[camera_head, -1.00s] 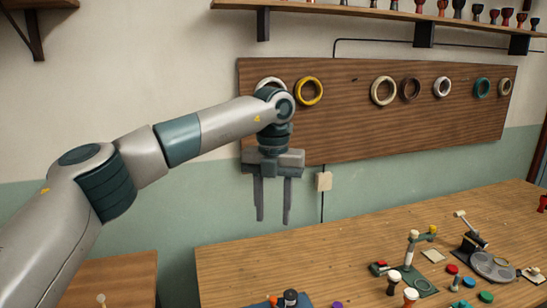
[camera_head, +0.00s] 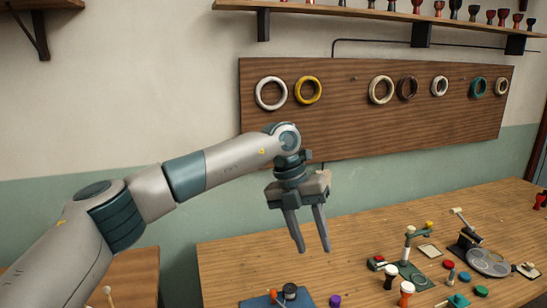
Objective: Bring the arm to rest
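My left arm comes in from the left, and its gripper (camera_head: 312,248) hangs above the back left part of the wooden table (camera_head: 240,270). Its two fingers point down, slightly tilted, with a clear gap between them. Nothing is held between the fingers, so the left gripper is open and empty. It hangs in front of the lower wall, below the wooden board (camera_head: 340,130). My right gripper is not in view.
Several rings hang on the board, among them a yellow ring (camera_head: 308,78). A blue tray (camera_head: 258,301), a purple piece (camera_head: 335,300), small goblet drums (camera_head: 406,290) and a round-plated device (camera_head: 488,262) stand on the table. A shelf (camera_head: 380,13) with drums runs above.

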